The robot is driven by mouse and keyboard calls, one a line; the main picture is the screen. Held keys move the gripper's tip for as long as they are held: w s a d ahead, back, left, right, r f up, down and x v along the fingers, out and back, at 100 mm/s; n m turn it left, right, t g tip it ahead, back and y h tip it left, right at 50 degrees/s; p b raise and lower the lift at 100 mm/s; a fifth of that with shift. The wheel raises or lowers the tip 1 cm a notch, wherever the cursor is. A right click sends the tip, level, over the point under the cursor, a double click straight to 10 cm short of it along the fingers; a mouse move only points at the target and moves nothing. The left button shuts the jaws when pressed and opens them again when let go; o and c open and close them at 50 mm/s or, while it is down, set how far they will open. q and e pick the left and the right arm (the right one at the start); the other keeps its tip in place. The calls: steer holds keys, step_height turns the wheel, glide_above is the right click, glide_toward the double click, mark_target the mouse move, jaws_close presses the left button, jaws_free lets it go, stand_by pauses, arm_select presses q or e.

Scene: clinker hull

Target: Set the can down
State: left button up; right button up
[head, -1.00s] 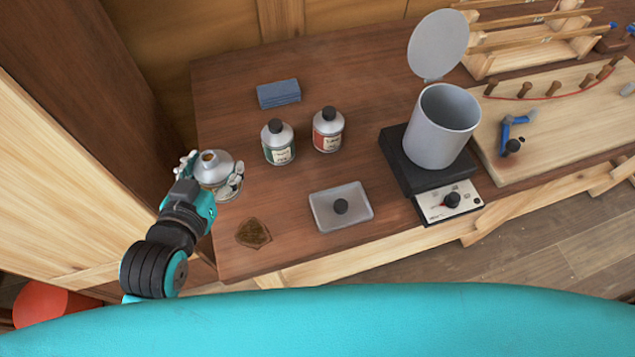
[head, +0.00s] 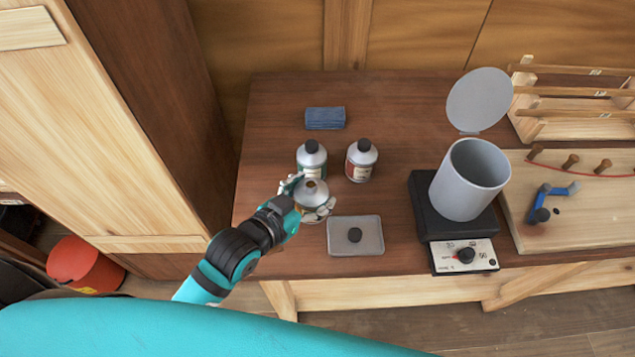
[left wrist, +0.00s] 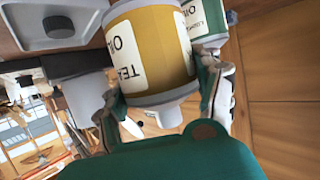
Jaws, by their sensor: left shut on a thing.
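The can (head: 313,192) has a silver top with an open brown mouth. The can is roughly upright over the front left of the brown bench (head: 405,112), in front of the green-labelled can (head: 312,160) and left of the grey tray (head: 372,222). I cannot tell whether its base touches the bench. My right gripper is out of view.
A red-labelled can (head: 361,162) stands right of the green one. A black cap (head: 354,235) lies in the tray. A grey pot (head: 468,182) with raised lid stands on a black heater (head: 424,192). A blue block (head: 325,118) lies behind. Bare bench shows left of the cans.

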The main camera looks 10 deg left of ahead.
arm_select(q)
steer(key=shift+w+d+f+p, duration=0.1)
steer(key=shift+w+f+p, duration=0.2)
steer(key=shift+w+f, duration=0.75)
steer(key=shift+w+f+p, duration=0.3)
steer(key=shift+w+f, duration=0.55)
steer(key=shift+w, duration=0.3)
steer(key=shift+f, duration=0.1)
steer(key=o, duration=1.5)
steer(key=shift+f, duration=0.1)
steer(key=shift+o, duration=0.2)
